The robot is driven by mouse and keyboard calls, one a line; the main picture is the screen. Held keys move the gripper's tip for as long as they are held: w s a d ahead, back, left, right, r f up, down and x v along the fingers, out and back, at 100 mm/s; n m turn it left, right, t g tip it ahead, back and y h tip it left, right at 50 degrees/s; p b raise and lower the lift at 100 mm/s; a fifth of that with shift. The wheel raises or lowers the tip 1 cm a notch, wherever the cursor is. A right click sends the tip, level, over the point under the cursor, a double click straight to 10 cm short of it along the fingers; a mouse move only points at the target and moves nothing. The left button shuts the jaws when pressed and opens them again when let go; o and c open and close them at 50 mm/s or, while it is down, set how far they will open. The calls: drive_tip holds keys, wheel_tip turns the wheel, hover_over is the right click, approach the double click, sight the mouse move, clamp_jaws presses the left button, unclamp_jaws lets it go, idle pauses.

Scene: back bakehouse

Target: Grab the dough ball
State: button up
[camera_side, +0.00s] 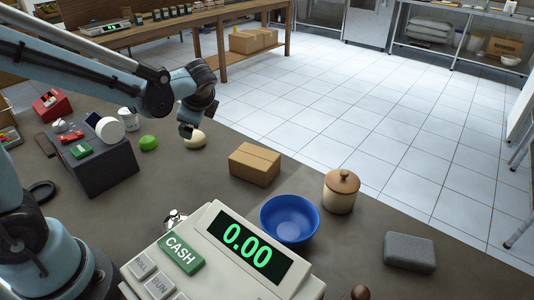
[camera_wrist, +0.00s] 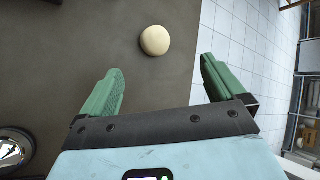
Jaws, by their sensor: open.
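The dough ball (camera_side: 196,140) is pale cream and round. It sits on the dark counter (camera_side: 330,262) in the side view, just below and right of my gripper (camera_side: 187,130). In the wrist view the dough ball (camera_wrist: 155,40) lies ahead of my gripper (camera_wrist: 160,82), beyond the fingertips and near the middle of the gap. The green fingers are spread wide and nothing is between them. In the side view the fingertips are small and partly overlap the ball's outline, so I cannot judge their height above it.
A green ball-like object (camera_side: 148,143) lies left of the dough ball. A cardboard box (camera_side: 255,164), blue bowl (camera_side: 289,218), lidded jar (camera_side: 341,190), grey block (camera_side: 409,250) and cash register (camera_side: 222,262) stand to the right or nearer. The counter edge is close behind the ball.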

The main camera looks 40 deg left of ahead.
sight(194, 137)
drive_tip(key=shift+w+a+f+m+g+y, duration=0.4)
drive_tip(key=shift+w+a+f+m+y, duration=0.5)
drive_tip(key=shift+f, duration=1)
drive_tip(key=shift+w+a+f+m+g+y, duration=0.5)
drive_tip(key=shift+f+m+y, duration=0.7)
drive_tip(key=shift+f, duration=0.65)
drive_tip(key=shift+w+a+f+m+g+y, duration=0.3)
drive_tip(key=shift+w+a+f+m+y, duration=0.75)
drive_tip(key=shift+f, duration=0.85)
drive_tip(key=shift+h, duration=0.25)
drive_tip(key=x, duration=0.4)
drive_tip(key=shift+s+a+f, duration=0.15)
drive_tip(key=shift+s+a, duration=0.05)
drive_tip(key=shift+a, duration=0.1)
drive_tip(key=c, duration=1.1)
